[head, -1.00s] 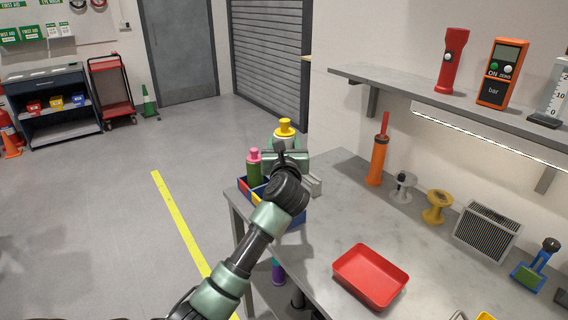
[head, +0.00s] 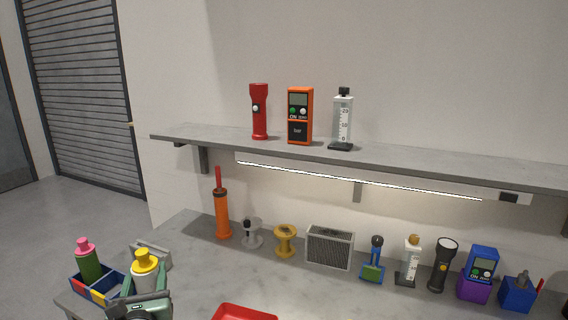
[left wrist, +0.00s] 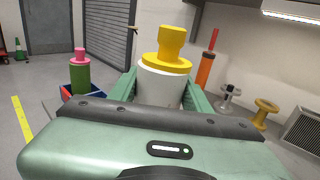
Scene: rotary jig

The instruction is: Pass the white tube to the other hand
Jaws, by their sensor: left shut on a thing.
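The white tube (head: 146,269) with a yellow cap is at the lower left of the head view. It also stands upright in the middle of the left wrist view (left wrist: 161,88). My left gripper (head: 147,282) is shut on it, with one green finger on each side of its white body. The tube's lower end is hidden behind the gripper. My right gripper is not in view.
A divided bin (head: 98,285) with a green, pink-capped bottle (head: 88,262) is at the bench's left end. A red tray (head: 243,313) lies at the front. Several tools line the bench's back, below a shelf (head: 370,160). Bare bench top lies between.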

